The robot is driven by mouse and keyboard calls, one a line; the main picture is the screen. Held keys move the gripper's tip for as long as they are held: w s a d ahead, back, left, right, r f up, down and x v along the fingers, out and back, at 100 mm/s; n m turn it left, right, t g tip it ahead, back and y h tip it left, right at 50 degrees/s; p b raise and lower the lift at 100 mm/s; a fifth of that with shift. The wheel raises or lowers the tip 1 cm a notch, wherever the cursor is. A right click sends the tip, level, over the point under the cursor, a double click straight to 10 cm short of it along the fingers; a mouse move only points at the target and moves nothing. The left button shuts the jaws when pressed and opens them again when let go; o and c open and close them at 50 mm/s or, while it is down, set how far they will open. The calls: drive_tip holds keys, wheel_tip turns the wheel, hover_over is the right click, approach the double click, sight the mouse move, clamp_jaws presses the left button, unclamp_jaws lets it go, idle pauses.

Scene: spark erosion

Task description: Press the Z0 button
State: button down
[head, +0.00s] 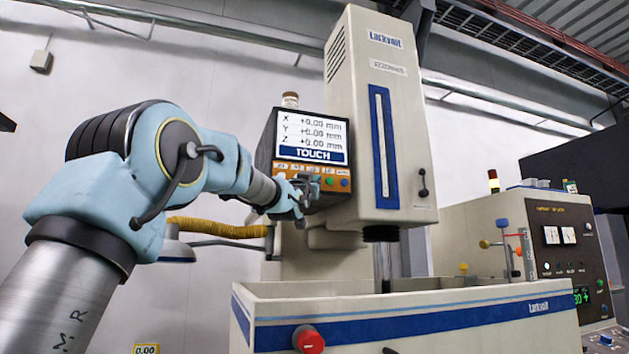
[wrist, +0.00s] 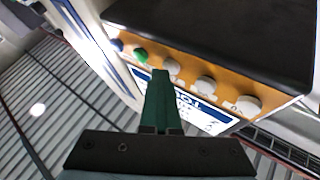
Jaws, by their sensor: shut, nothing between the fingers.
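The control box (head: 312,140) shows X, Y and Z at +0.00 mm and a TOUCH bar. Under its screen is an orange button strip; in the wrist view it appears upside down with white, green and blue buttons. The labels are too small to read surely; the white button beside the green one (wrist: 172,67) may be Z0. My gripper (head: 303,190) is in front of the strip and hides the white buttons in the head view. Its green fingers (wrist: 159,74) are shut and empty, the tips appearing just beside that white button. Contact cannot be told.
The machine's tall column (head: 375,120) stands right of the control box. Below is a work tank (head: 400,320) with a red knob (head: 308,340). A second panel with dials (head: 560,250) stands at the right. A yellow hose (head: 215,228) runs below my arm.

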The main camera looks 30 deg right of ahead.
drive_tip(key=shift+s+f+b, duration=0.1)
drive_tip(key=shift+s+b, duration=0.2)
drive_tip(key=shift+b, duration=0.15)
drive_tip(key=s+b, duration=0.1)
drive_tip(key=s, duration=0.1)
drive_tip(key=s+b, duration=0.1)
drive_tip(key=s, duration=0.1)
drive_tip(key=s+b, duration=0.2)
drive_tip(key=shift+a, duration=0.4)
idle(0.7)
